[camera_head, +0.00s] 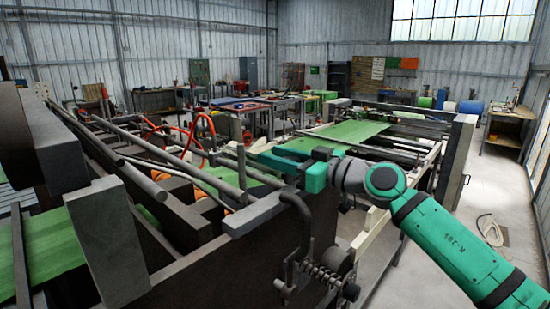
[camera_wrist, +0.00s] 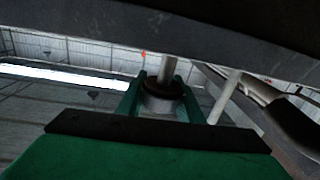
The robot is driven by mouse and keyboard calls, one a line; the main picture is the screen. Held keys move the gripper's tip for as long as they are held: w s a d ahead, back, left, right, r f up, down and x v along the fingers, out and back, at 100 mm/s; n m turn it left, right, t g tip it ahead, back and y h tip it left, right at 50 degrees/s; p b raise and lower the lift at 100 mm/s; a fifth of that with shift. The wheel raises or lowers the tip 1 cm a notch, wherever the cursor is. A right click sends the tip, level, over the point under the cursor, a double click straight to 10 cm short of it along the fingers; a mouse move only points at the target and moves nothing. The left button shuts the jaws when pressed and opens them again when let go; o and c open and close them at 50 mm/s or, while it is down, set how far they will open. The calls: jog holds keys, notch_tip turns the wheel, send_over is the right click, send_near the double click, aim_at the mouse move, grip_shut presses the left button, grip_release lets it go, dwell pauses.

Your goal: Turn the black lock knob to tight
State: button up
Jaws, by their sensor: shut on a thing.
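The black lock knob (camera_wrist: 163,88) shows in the wrist view as a dark, round collar with a grey shaft rising from it toward a dark beam. My gripper (camera_wrist: 165,92) has its two teal fingers on either side of the knob, shut on it. In the head view, my gripper (camera_head: 272,160) reaches in from the right to the machine's near frame, beside an upright grey bar. The knob itself is hidden there behind the machine parts and my gripper. No marking of its turn position can be read.
A dark beam (camera_wrist: 200,35) passes close over the knob. A bent dark lever (camera_head: 304,225) and a coil spring (camera_head: 325,277) sit just below my gripper in the head view. A green sheet (camera_head: 345,133) runs over the machine behind. Open floor (camera_head: 490,190) lies at the right.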

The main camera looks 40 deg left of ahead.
jog(key=shift+w+d+m+t+h, duration=0.1)
jog(key=shift+w+m+t+h, duration=0.35)
jog(key=shift+m+t, duration=0.95)
jog(key=shift+w+d+m+t+h, duration=0.1)
jog(key=shift+w+m+t+h, duration=0.4)
jog(key=shift+t, duration=1.45)
jog(key=shift+w+d+m+t+h, duration=0.15)
jog(key=shift+m+t+h, duration=0.4)
jog(key=shift+m+t, duration=1.05)
jog(key=shift+t, duration=0.35)
jog(key=o, duration=1.1)
jog(key=shift+c, duration=0.2)
jog(key=v, duration=1)
jog(key=shift+s+d+r, duration=0.2)
jog(key=shift+s+d, duration=0.05)
jog(key=shift+s, duration=0.05)
